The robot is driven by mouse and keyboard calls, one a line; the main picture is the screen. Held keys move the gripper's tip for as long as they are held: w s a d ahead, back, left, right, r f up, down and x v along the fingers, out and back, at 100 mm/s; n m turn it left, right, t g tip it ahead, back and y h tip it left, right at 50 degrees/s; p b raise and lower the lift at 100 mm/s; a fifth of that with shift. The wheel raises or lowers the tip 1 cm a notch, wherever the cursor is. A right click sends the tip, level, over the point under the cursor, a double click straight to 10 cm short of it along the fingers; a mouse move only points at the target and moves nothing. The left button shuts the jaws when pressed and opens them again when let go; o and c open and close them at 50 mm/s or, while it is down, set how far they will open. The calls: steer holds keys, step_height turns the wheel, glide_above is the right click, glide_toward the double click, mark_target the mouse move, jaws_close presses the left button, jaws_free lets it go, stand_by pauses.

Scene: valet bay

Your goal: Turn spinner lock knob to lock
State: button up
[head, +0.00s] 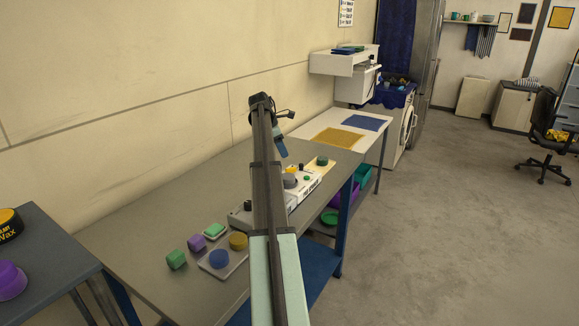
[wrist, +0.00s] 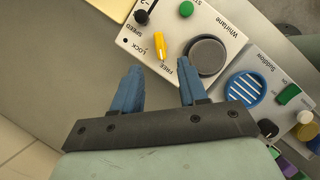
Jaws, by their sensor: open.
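The white Whirlane panel (wrist: 135,42) lies in front of my gripper in the wrist view, its lettering upside down. A slim yellow knob (wrist: 160,46) stands on it between the printed words LOCK, to its left, and FREE, to its lower right. I cannot tell which end is its pointer. My gripper (wrist: 160,73) is open, with one blue finger on either side of the line to the knob. The fingertips appear short of the knob, and nothing is between them. In the head view my gripper (head: 280,146) hangs above the bench near the panels.
A round grey knob (wrist: 206,56) sits right of the yellow one. A black knob (wrist: 142,17) and a green button (wrist: 186,9) are also on the panel. Coloured blocks (head: 176,259) stand on the near bench (head: 150,220).

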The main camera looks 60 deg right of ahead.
mark_target(291, 168)
steer(key=x, duration=0.8)
steer(key=shift+f, duration=0.2)
steer(key=shift+c, duration=0.2)
jaws_close()
